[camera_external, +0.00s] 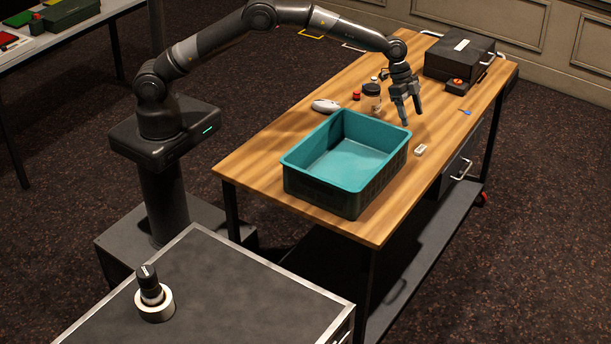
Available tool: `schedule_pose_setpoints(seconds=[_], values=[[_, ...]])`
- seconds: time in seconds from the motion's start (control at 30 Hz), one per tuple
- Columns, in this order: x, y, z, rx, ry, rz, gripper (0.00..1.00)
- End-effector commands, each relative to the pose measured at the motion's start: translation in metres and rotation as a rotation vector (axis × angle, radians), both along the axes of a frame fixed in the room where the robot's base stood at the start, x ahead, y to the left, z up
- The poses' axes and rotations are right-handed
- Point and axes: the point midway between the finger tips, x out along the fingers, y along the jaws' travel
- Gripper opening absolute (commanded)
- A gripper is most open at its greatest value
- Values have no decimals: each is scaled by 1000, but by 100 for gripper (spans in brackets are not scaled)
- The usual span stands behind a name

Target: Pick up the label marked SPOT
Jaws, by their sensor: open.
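Lettering is too small to read, so I cannot tell which piece is marked SPOT. A small white piece with a dark mark (420,150) lies on the wooden table, right of the teal bin. A white strip (461,45) is on top of the black case, and a pale strip (147,270) is on the black cylinder at the front left. My gripper (411,117) is open and empty, fingers pointing down, above the table behind the small white piece and apart from it.
The teal bin (297,170) is empty. A white mouse (325,106), a jar (371,91) and a small red item (357,95) stand behind it. The black case (450,62), a button box (457,87) and a small blue piece (465,112) are farther right.

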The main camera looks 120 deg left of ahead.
Motion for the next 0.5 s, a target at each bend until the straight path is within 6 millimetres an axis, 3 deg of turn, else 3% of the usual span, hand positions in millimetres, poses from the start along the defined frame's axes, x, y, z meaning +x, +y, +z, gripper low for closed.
schedule_pose_setpoints(seconds=[0.3,0.5], values=[[17,0,-43,-1,1,0,69],[22,0,-55,0,0,0,69]])
